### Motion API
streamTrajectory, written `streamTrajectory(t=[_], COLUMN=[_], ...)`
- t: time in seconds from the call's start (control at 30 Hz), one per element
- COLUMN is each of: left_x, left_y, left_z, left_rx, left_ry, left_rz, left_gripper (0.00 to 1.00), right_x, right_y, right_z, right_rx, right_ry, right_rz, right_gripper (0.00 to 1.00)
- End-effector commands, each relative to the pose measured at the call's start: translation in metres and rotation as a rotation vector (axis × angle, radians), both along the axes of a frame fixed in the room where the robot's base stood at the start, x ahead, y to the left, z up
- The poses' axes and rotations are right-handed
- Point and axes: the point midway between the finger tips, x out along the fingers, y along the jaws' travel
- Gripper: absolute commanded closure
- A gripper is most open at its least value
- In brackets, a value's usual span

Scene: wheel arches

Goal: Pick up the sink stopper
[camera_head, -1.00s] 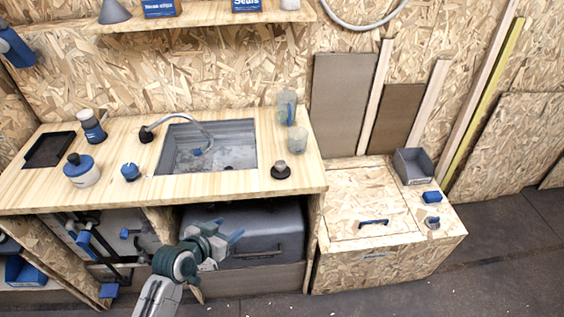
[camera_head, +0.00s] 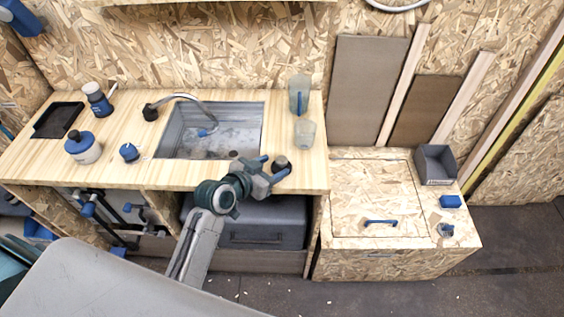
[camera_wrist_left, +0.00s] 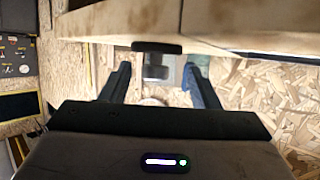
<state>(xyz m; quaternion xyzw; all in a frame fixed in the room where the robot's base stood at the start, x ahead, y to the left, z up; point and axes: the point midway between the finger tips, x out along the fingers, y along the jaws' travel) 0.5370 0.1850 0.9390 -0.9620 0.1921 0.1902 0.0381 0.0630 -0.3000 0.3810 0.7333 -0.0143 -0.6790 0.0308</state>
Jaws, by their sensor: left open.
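The sink stopper (camera_head: 281,162), a small dark round piece with a knob, stands on the wooden counter to the right of the sink. It is partly hidden by my left gripper (camera_head: 276,166). That gripper is open, with its fingers reaching over the counter's front edge at the stopper. In the left wrist view the stopper's dark disc (camera_wrist_left: 157,47) lies ahead, in line with the gap between the two fingers (camera_wrist_left: 157,72). I cannot tell whether the fingers touch it. My right gripper is not in view.
The sink (camera_head: 185,148) with its curved faucet (camera_head: 185,97) is to the left. Two clear cups (camera_head: 305,132) stand behind the stopper. A blue-lidded jar (camera_head: 82,148) and a blue knob (camera_head: 129,152) are further left. A grey case (camera_head: 262,228) sits under the counter.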

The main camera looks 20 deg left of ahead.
Motion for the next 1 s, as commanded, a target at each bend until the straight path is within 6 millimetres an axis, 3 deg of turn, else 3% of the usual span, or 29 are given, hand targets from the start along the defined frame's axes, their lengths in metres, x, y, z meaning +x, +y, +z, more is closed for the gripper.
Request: streamTrajectory(t=[0.33, 0.7, 0.93, 1.0], left_x=[0.037, 0.045, 0.045, 0.045], left_y=[-0.021, -0.024, -0.024, -0.024], left_z=[-0.008, -0.014, -0.014, -0.014], left_rx=[-0.001, 0.001, 0.0, 0.0], left_ry=[0.002, 0.001, 0.001, 0.001], left_rz=[0.001, 0.001, 0.001, 0.001], left_gripper=[0.44, 0.44, 0.9, 0.93], right_x=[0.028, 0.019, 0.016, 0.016], right_y=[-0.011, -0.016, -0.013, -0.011], right_z=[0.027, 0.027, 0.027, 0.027], right_rx=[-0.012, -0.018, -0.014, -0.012], right_ry=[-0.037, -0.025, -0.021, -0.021], right_rz=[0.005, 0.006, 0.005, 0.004], right_gripper=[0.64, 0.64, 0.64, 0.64])
